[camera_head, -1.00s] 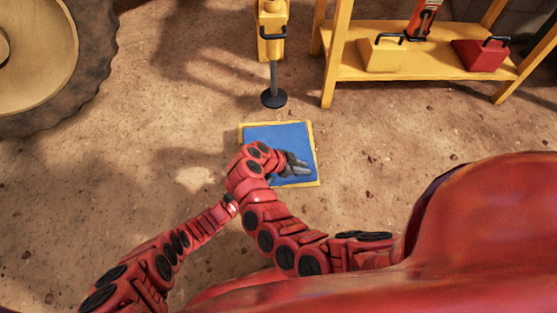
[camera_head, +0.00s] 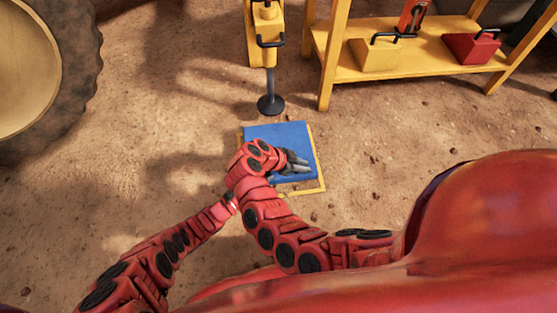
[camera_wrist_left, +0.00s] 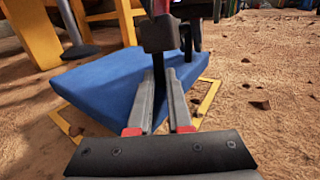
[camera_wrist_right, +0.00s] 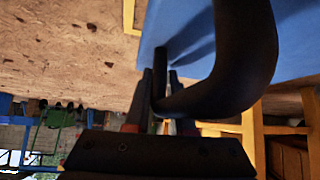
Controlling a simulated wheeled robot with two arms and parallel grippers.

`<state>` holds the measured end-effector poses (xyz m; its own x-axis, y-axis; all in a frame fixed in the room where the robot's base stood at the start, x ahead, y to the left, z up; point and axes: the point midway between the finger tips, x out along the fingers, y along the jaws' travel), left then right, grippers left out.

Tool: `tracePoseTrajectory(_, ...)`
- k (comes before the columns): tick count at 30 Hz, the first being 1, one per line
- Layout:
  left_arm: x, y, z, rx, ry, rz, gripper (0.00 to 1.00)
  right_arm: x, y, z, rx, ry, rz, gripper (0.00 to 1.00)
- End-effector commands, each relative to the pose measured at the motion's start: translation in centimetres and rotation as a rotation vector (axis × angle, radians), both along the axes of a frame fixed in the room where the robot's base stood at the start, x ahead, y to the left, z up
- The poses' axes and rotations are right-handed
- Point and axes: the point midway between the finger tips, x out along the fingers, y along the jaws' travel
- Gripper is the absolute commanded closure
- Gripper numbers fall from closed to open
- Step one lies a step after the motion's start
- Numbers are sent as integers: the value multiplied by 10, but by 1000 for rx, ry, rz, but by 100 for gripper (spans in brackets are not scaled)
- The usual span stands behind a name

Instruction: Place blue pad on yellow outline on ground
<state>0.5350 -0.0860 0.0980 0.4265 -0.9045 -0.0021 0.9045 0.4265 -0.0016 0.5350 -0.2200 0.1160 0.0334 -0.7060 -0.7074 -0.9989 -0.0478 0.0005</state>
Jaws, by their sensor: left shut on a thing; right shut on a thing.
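The blue pad (camera_head: 285,138) lies over the yellow outline (camera_head: 322,178), which shows at its right and near edges. In the left wrist view the pad (camera_wrist_left: 100,82) looks slightly tilted, and the outline (camera_wrist_left: 208,98) runs beside it. My left gripper (camera_wrist_left: 160,72) is shut on the pad's dark handle (camera_wrist_left: 160,36). My right gripper (camera_wrist_right: 160,76) is shut on the black curved handle (camera_wrist_right: 262,50) too, with the pad (camera_wrist_right: 180,28) behind it. In the head view the arms overlap and hide the near-left part of the pad. Whether the pad touches the ground cannot be told.
A yellow machine with a black foot (camera_head: 271,104) stands just behind the pad. A large wheel (camera_head: 75,80) stands at left. Bare dirt surrounds the outline.

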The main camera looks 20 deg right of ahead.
Motion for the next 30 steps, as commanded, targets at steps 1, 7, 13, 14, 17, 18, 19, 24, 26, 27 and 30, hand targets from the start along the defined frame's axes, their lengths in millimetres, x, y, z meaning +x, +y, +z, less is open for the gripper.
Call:
tracePoseTrajectory(1,3,1,1,-2,-5,4,100,-1,0,-1,-1,1,0,100)
tracePoseTrajectory(7,3,1,-6,-2,-5,4,100,-1,0,-8,-1,1,0,100)
tracePoseTrajectory(13,3,1,-18,-2,-5,4,100,-1,0,-20,-1,2,-1,100)
tracePoseTrajectory(14,3,1,-20,-2,-5,4,100,-1,0,-22,-1,2,-1,100)
tracePoseTrajectory(17,3,1,-27,-2,-5,4,100,-1,0,-30,-1,2,-1,100)
tracePoseTrajectory(18,3,1,-30,-2,-5,4,100,-1,0,-33,-1,2,-1,100)
tracePoseTrajectory(19,3,1,-32,-3,-6,4,100,-1,0,-35,-1,2,-1,100)
tracePoseTrajectory(24,3,1,-44,-3,-6,4,100,-1,0,-47,-1,2,-1,100)
tracePoseTrajectory(26,3,1,-48,-3,-6,4,100,-1,0,-51,-1,2,-1,100)
tracePoseTrajectory(27,3,1,-47,-2,-5,4,79,-1,0,-49,1,2,-1,75)
tracePoseTrajectory(30,2,1,-45,-1,-4,3,61,-1,0,-47,0,1,0,57)
